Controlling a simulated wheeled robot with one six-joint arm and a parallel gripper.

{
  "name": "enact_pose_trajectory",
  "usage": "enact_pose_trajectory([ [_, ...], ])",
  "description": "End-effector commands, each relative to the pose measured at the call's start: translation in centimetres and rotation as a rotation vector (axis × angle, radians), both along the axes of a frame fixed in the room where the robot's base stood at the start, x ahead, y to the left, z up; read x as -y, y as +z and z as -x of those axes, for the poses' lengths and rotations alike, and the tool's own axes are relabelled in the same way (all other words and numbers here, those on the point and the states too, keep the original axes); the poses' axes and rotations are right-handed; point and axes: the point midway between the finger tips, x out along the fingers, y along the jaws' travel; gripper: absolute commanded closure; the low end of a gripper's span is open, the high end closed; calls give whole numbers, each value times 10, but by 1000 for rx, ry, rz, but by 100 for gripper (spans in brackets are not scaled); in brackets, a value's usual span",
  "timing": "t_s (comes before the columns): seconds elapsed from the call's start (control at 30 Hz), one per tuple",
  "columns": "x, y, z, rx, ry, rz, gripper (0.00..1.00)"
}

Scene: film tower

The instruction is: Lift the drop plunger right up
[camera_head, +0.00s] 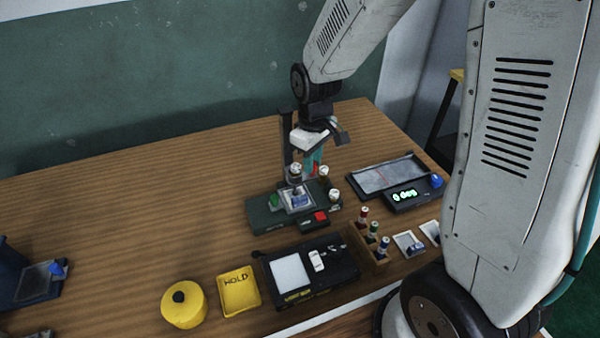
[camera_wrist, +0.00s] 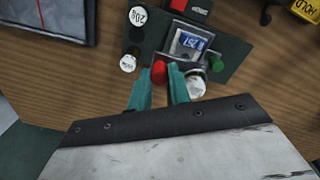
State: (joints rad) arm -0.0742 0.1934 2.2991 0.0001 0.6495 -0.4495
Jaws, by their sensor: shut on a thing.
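The green-based tower (camera_head: 265,218) stands on the wooden table, with a dark upright column (camera_head: 286,135) at its back and a small lit display (camera_head: 299,201). A red knob (camera_wrist: 158,71), which appears to be the drop plunger, is at the fingertips of my gripper (camera_wrist: 160,84). In the head view my gripper (camera_head: 314,160) is beside the column, above the base, with a bit of red between its teal fingers. It is shut on the red knob. The plunger's lower part is hidden, so its height is hard to tell.
White-capped weights (camera_head: 334,195) stand close by. A black block with a red button (camera_head: 320,216) is in front. To the right are a tray (camera_head: 385,178) and a green-lit readout (camera_head: 404,195). A yellow HOLD tray (camera_head: 240,291) and yellow pot (camera_head: 184,304) stand nearer. The table's left is mostly clear.

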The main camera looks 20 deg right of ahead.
Motion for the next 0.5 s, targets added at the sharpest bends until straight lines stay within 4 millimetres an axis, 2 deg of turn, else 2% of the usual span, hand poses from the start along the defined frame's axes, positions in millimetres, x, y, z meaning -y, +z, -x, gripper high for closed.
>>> enact_pose_trajectory([
  [0.5, 0, 32, -1, 2, 0, 0, 97],
])
